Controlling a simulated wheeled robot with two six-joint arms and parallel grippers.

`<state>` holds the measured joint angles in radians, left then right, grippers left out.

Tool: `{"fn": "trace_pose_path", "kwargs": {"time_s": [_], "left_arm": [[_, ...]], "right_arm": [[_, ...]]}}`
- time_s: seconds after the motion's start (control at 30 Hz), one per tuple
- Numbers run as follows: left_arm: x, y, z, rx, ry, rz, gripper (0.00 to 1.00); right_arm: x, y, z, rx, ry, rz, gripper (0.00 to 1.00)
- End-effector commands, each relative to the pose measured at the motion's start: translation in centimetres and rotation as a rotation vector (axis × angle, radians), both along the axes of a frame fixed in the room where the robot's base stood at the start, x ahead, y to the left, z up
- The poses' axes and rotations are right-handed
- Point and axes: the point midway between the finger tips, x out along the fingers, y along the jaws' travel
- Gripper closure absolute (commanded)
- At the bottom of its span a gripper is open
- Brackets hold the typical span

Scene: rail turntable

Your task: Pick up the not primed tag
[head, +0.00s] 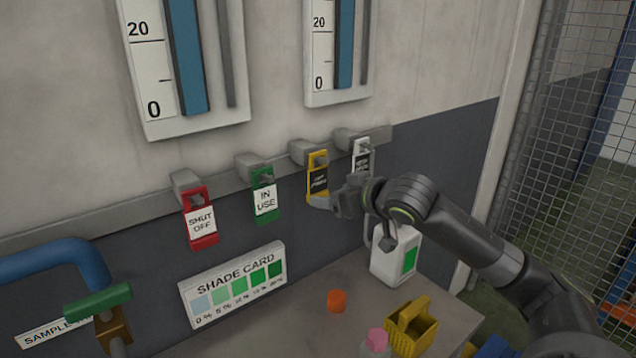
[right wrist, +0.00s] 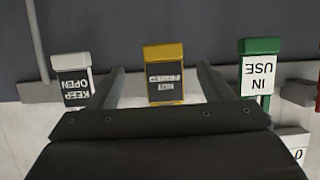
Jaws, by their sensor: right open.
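The yellow tag (head: 318,161) hangs from a peg on the wall rail, between the green IN USE tag (head: 265,196) and a white-labelled tag (head: 361,158). Its dark label is too small to read surely; I take it as the not primed tag. My right gripper (head: 336,204) is just below and right of it, partly covering its lower part. In the right wrist view the yellow tag (right wrist: 164,54) appears upside down between the two open fingers, with gaps on both sides. The fingers hold nothing. My left gripper is not in view.
A red SHUT OFF tag (head: 201,222) hangs further left. In the right wrist view the KEEP OPEN tag (right wrist: 74,82) is close beside one finger. Below are a white jug (head: 392,262), an orange cap (head: 337,300) and a yellow basket (head: 414,330) on the bench.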

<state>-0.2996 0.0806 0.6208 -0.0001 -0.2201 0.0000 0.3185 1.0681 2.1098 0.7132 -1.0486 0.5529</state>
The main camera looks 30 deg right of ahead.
Motion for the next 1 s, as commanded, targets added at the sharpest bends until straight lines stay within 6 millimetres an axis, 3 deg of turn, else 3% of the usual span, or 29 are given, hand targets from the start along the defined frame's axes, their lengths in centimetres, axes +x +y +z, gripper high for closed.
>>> {"fn": "trace_pose_path", "kwargs": {"time_s": [0.4, 0.73, 1.0], "left_arm": [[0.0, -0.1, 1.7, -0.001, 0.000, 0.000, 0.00], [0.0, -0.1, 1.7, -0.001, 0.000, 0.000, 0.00], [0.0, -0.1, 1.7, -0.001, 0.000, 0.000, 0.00]], "right_arm": [[3.5, 0.7, -1.2, 0.004, 0.000, 0.001, 0.27], [3.9, 0.7, -1.5, 0.000, 0.000, 0.000, 0.27], [3.9, 0.7, -1.5, 0.000, 0.001, 0.000, 0.60]]}}
